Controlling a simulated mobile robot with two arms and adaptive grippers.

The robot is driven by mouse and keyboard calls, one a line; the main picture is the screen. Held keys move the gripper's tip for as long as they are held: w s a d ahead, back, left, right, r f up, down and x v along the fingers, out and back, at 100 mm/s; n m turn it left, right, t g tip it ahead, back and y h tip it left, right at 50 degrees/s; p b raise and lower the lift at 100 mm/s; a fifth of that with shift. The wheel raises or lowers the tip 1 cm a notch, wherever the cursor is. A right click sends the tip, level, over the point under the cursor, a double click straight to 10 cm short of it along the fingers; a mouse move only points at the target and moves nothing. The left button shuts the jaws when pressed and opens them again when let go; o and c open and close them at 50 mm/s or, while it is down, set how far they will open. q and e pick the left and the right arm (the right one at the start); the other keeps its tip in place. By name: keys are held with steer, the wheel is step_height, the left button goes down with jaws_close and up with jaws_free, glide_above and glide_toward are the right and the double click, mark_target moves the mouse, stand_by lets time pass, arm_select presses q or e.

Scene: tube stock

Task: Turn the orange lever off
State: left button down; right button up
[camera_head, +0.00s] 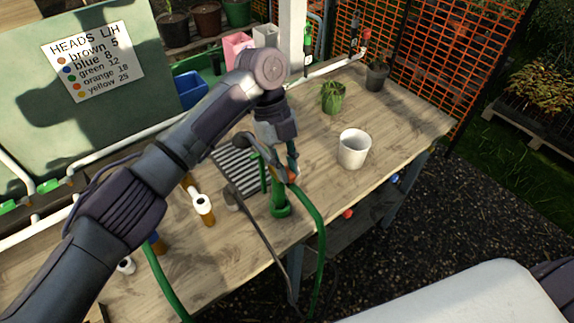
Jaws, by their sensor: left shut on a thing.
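My left arm reaches in from the left over the bench. Its gripper (279,174) points down and is shut at the top of a green upright fitting (281,204) on the bench's front part. A small orange part, which looks like the orange lever (293,172), shows at the fingers, mostly hidden by them. I cannot tell the lever's angle. A green hose (318,232) curves from this spot down over the bench edge. My right gripper is not in view.
The wooden bench (390,126) holds a white cup (353,148), a green pot (333,97) and a dark plant pot (376,76). A grey slatted tray (232,166) and a white-and-brown nozzle (204,208) lie left of the gripper. Orange mesh (460,60) stands behind.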

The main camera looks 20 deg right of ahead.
arm_select(q)
steer(key=c, duration=1.1)
jaws_free()
steer(key=v, duration=1.2)
